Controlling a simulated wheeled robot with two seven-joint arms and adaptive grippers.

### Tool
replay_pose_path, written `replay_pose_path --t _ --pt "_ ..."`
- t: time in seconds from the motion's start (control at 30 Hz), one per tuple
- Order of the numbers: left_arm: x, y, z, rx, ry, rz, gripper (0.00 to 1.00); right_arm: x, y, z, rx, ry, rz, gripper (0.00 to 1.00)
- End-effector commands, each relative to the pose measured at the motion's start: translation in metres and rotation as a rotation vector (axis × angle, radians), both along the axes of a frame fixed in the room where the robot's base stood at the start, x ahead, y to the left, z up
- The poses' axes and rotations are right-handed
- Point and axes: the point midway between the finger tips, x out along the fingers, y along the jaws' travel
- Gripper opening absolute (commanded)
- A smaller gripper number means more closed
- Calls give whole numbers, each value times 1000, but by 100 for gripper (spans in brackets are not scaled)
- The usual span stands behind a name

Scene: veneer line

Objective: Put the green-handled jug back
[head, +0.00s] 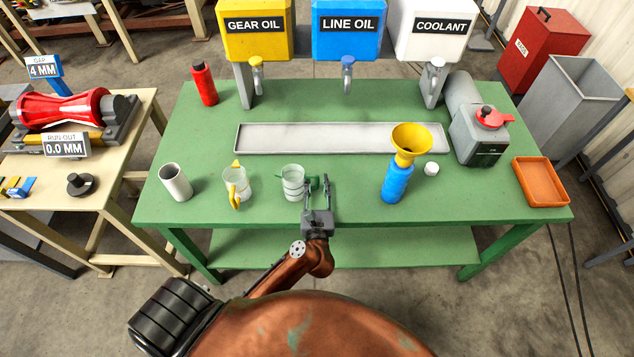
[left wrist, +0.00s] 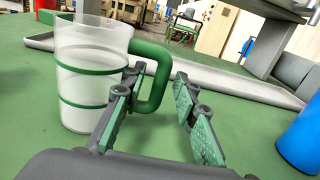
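The green-handled jug (head: 292,185) is a clear cup with green bands, upright on the green table, its green handle pointing right. It also shows in the left wrist view (left wrist: 82,85), where its lower part looks whitish. My left gripper (head: 318,186) is at the right side of the jug, fingers pointing away from me. In the left wrist view its two fingers (left wrist: 160,105) stand apart with the green handle (left wrist: 152,85) between them. The gap to the right finger is clear; whether the left finger touches the handle I cannot tell. My right gripper is not in view.
A blue bottle (head: 396,183) with a yellow funnel (head: 411,141) stands to the right, beside a white cap (head: 432,169). A long grey tray (head: 340,138) lies behind, below the dispensers.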

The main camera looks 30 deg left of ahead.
Motion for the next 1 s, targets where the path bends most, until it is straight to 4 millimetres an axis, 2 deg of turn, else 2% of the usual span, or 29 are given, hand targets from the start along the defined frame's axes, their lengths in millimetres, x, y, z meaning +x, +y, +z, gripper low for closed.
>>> replay_pose_path --t 0.17,0.5,0.7,1.0 --pt "-10 -6 2 -2 2 -1 28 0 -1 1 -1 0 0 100" --pt "-69 -42 1 -4 3 0 28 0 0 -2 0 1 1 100" --pt "-94 -57 2 -2 3 0 28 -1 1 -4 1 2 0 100" --pt "-103 -63 4 -1 -1 0 28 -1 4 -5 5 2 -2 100"
